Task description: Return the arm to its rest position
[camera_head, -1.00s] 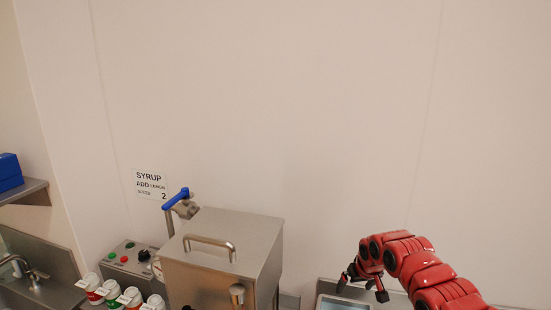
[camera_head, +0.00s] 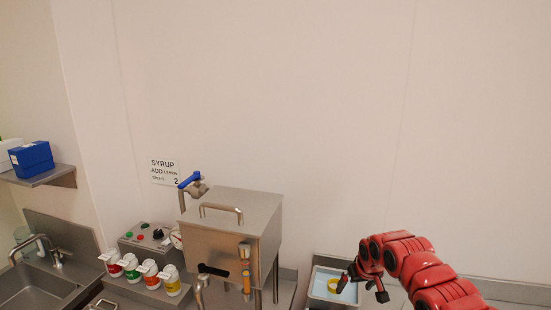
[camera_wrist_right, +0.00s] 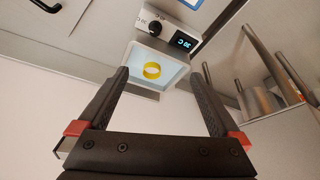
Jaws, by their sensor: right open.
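My right arm is red and comes in from the lower right in the head view. Its right gripper (camera_head: 366,289) hangs at the right end of the counter, beside a pale blue tray. The right wrist view shows the two dark fingers of this gripper (camera_wrist_right: 163,90) wide apart with nothing between them. My left gripper is in neither view.
The tray (camera_head: 320,297) holds a yellow ring (camera_head: 333,286). A steel hopper (camera_head: 225,237) with a blue-handled valve (camera_head: 190,180) stands left of it. Several capped bottles (camera_head: 150,268), a control box (camera_head: 140,235) and a sink (camera_head: 30,285) lie further left.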

